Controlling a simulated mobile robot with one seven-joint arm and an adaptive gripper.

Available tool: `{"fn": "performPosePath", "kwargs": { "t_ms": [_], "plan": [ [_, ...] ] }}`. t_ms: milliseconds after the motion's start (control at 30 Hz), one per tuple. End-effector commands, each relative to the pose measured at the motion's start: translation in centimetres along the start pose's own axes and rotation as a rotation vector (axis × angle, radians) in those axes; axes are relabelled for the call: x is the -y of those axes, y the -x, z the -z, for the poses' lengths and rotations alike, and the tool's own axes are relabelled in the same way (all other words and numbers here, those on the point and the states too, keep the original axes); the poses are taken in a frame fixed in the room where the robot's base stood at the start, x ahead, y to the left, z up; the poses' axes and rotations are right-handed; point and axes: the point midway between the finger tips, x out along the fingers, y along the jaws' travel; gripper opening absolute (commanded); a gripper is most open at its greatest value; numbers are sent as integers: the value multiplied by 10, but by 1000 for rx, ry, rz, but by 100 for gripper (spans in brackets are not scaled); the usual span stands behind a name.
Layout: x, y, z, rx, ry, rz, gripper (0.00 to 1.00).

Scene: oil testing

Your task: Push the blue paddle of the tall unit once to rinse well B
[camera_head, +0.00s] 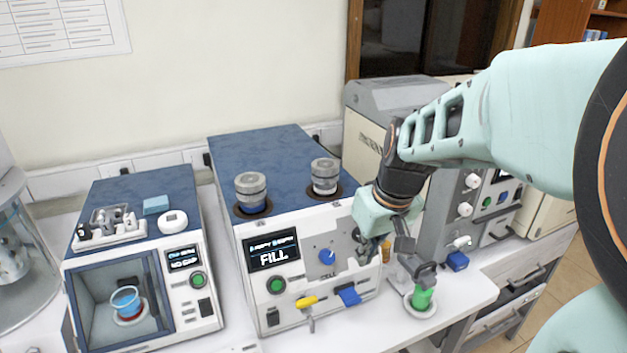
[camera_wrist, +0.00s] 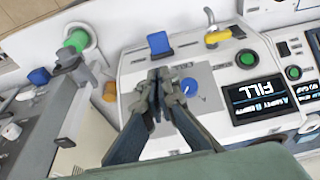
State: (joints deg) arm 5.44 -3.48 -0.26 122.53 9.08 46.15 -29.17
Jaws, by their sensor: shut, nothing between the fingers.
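The tall unit (camera_head: 320,222) is the white machine with a blue top at the middle of the bench. Its blue paddle (camera_head: 349,296) sticks out low on the front face, right of a yellow paddle (camera_head: 306,302); it also shows in the wrist view (camera_wrist: 159,43). The display (camera_head: 273,253) reads FILL, with a smaller blurred line above. Two metal-capped cylinders (camera_head: 251,192) (camera_head: 325,176) stand in the top; which is well B is not clear. My gripper (camera_head: 364,256) is shut and empty before the front face, above the blue paddle and apart from it; its fingertips also show in the wrist view (camera_wrist: 160,75).
A blue knob (camera_head: 327,257) sits left of my fingers. A green cylinder (camera_head: 422,299) stands on a round base at the right under a grey part. A smaller unit (camera_head: 137,262) with a red-and-blue cup stands left. Bare bench shows before the tall unit.

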Motion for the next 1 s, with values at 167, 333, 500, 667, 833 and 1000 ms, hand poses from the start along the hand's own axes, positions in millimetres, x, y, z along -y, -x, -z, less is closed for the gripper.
{"fn": "performPosePath", "kwargs": {
  "t_ms": [167, 333, 500, 667, 833, 1000],
  "plan": [
    [0, -22, -2, 2, 0, 1, 0],
    [0, -54, -2, 2, -1, 1, 0],
    [1, -85, -2, 2, 0, 1, 0],
    [1, -111, -3, 1, 0, 1, 0],
    [0, -128, -9, 0, -1, 0, 0],
    [0, -136, -11, 0, -1, 0, 0]
  ]
}}
